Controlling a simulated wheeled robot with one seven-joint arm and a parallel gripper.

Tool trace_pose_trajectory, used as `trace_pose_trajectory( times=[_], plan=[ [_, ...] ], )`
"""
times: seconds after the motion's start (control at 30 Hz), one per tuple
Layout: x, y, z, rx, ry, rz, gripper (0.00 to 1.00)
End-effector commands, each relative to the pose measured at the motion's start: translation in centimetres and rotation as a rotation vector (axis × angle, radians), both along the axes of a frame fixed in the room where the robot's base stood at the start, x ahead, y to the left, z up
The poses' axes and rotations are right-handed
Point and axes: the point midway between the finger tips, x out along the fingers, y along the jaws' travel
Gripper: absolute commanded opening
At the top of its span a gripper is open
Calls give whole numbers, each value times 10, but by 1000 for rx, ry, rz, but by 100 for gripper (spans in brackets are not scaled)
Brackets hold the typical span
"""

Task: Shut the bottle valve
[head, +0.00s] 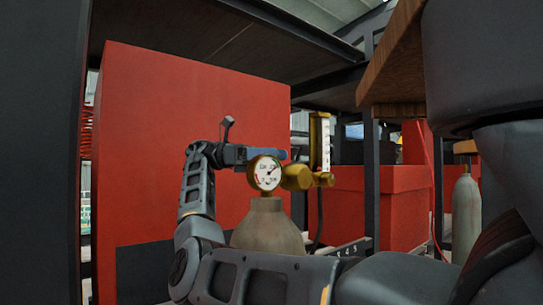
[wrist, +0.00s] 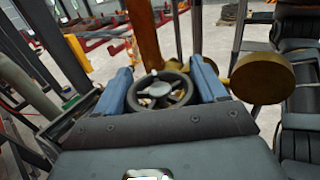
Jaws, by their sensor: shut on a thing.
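The grey gas bottle (head: 268,232) stands upright in the head view, partly behind my arm. A brass regulator (head: 298,178) with a round white gauge (head: 267,172) sits at its top. In the wrist view the valve's dark round handwheel (wrist: 160,92) lies between the two blue fingers of my gripper (wrist: 160,68). The fingers are closed on the wheel from both sides. In the head view my gripper (head: 268,154) is just behind and above the gauge, and the handwheel is hidden there.
A brass flow tube (head: 320,140) rises right of the gauge. A large red cabinet (head: 150,130) stands behind my arm. A wooden board (head: 392,60) hangs over the right side. Another grey bottle (head: 466,215) stands far right. The gauge's brass back (wrist: 262,78) is close beside the right finger.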

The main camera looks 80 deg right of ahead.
Motion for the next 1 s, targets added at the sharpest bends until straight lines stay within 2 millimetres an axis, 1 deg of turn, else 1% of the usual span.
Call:
trace_pose_trajectory(
  times=[0.57,0.6,0.83,1.0],
  plan=[
    [0,0,1,-2,0,-22,40],
    [0,0,1,-2,0,-22,74],
    [0,0,0,-1,0,-22,96],
    [0,0,0,0,0,-23,96]
  ],
)
